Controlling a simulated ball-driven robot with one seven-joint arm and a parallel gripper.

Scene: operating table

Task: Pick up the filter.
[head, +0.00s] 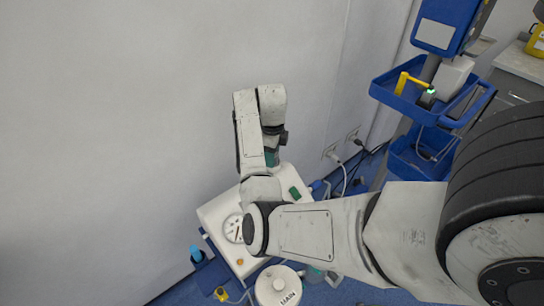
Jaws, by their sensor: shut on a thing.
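My arm reaches in from the right, bends over the white machine, and folds down at the wrist. My gripper (272,147) is mostly hidden behind my own forearm and wrist; its fingers cannot be made out clearly. It is shut on a small teal-green piece (271,158), which appears to be the filter and shows only in part just below the dark end of the wrist. The piece is seen above the back part of the white machine (215,211). I cannot tell whether it touches the machine.
The machine has a round gauge (233,228) and a green part (295,193) on top. A white canister marked MAIN (278,288) stands in front. A blue trolley (398,88) with a tray is at the right. Cables hang by the wall (160,110), close behind.

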